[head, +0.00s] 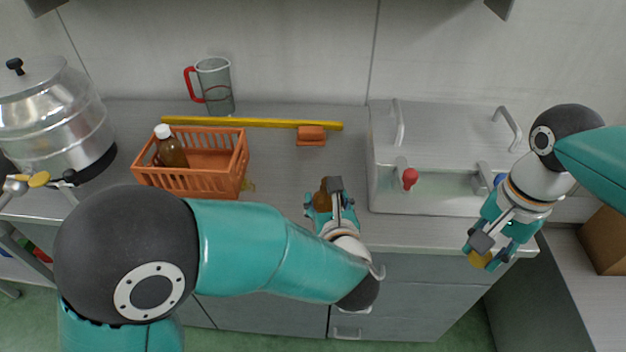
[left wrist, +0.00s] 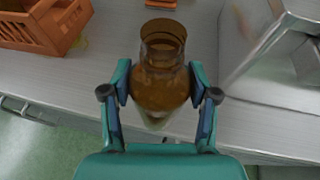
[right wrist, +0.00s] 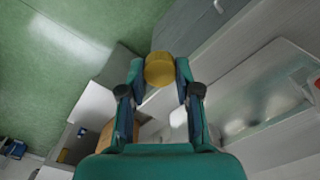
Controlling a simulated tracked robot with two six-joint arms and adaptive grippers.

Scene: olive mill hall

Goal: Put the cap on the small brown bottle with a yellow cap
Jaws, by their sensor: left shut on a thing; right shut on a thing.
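The small brown bottle (left wrist: 160,80) is open at the top and shows its bare neck in the left wrist view. My left gripper (left wrist: 160,95) is shut on its body. In the head view the bottle (head: 323,194) is partly hidden by my left gripper (head: 331,203), near the front part of the worktop. The yellow cap (right wrist: 159,69) is between the fingertips of my right gripper (right wrist: 158,80), which is shut on it. In the head view the cap (head: 479,259) is at the right, apart from the bottle, by the worktop's front edge.
An orange basket (head: 240,165) holding a white-capped brown bottle (head: 171,147) stands at the left. A yellow bar (head: 255,123) and an orange block (head: 311,134) lie behind. A metal box (head: 440,130) with a red knob (head: 410,179) stands between my grippers. A pot (head: 55,115) is far left.

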